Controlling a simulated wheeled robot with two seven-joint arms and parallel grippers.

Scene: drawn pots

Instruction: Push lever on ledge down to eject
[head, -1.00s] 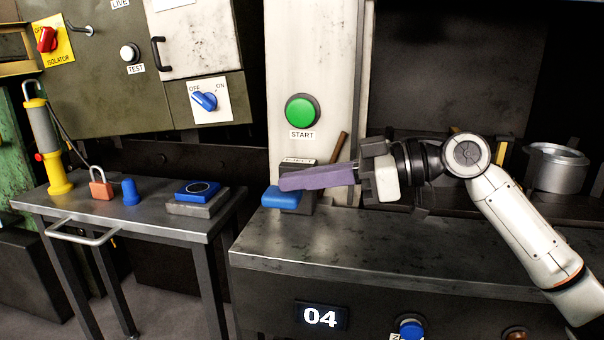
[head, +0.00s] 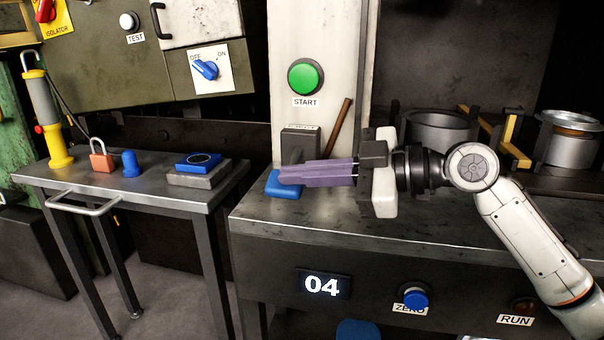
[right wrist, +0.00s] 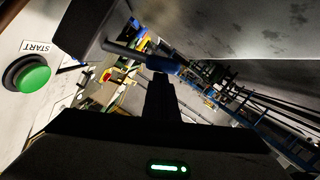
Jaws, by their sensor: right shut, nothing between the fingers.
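The lever is a blue paddle (head: 285,186) at the front of a grey box (head: 299,142) on the dark metal ledge (head: 260,217). The paddle sits low, close to the ledge top. My right gripper (head: 283,176) has purple fingers, which are shut with nothing between them. Its fingertips lie over the paddle and appear to touch it from above, hiding part of it. In the right wrist view the blue paddle (right wrist: 162,64) shows beyond the dark fingers, on a grey rod (right wrist: 125,50). My left gripper is not in view.
A green START button (head: 306,77) is on the white panel above the box. A wooden handle (head: 339,128) leans beside it. Metal pots (head: 570,145) stand at the right. A side table (head: 145,193) at the left holds a padlock (head: 101,157) and a blue button block (head: 199,163).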

